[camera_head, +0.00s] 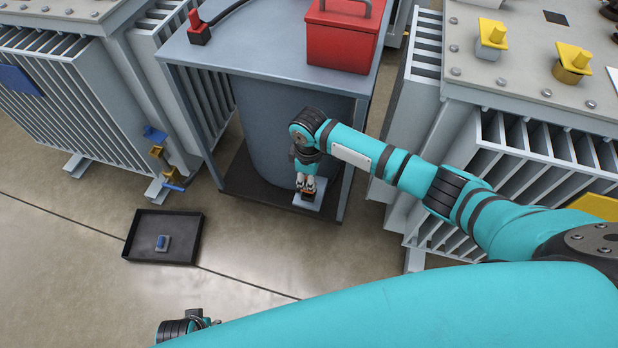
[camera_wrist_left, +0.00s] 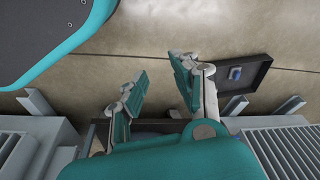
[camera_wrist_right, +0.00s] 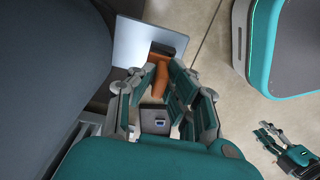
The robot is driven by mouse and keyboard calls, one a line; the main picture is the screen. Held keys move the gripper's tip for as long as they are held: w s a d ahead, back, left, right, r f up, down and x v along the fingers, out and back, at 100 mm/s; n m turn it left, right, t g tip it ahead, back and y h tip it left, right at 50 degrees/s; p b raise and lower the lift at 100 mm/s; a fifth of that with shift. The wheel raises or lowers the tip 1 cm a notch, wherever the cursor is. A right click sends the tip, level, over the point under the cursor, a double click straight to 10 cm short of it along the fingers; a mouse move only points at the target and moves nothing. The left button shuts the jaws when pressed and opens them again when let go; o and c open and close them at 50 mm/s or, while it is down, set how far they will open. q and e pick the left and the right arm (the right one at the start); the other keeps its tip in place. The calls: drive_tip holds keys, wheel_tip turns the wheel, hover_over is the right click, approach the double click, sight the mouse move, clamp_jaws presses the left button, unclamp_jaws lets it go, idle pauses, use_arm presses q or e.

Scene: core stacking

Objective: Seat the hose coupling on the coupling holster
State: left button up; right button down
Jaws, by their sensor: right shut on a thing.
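My right gripper (camera_head: 311,186) is low in front of the grey cabinet, over a small light-grey plate (camera_head: 305,206). In the right wrist view, its fingers (camera_wrist_right: 160,92) are shut on an orange-brown cylindrical piece (camera_wrist_right: 161,78), which looks like the hose coupling. The piece reaches a brown block with a dark patch (camera_wrist_right: 168,52) on the plate (camera_wrist_right: 140,42). The fingers hide part of it, so I cannot tell whether it is seated or only touching. My left gripper (camera_head: 205,322) is empty, with its fingers (camera_wrist_left: 158,88) apart in the left wrist view.
A black tray (camera_head: 135,240) with a small blue-and-grey part (camera_head: 162,243) lies on the floor at left. Finned transformers (camera_head: 60,110) stand on both sides. A red box (camera_head: 342,38) is on the cabinet top. Brass and blue fittings (camera_head: 157,151) stick out at left.

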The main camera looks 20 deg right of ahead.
idle(0.7)
drive_tip(key=shift+p, duration=0.45)
use_arm(q)
drive_tip(key=f, duration=0.1)
drive_tip(key=s+f, duration=0.1)
drive_tip(key=shift+s+a+f, duration=0.1)
drive_tip(key=shift+s+f, duration=0.05)
drive_tip(key=shift+f, duration=0.25)
drive_tip(key=shift+r, duration=0.15)
idle(0.3)
use_arm(e)
drive_tip(key=shift+p, duration=0.3)
use_arm(q)
drive_tip(key=shift+s+f, duration=0.8)
drive_tip(key=shift+f, duration=0.25)
drive_tip(key=shift+f, duration=0.2)
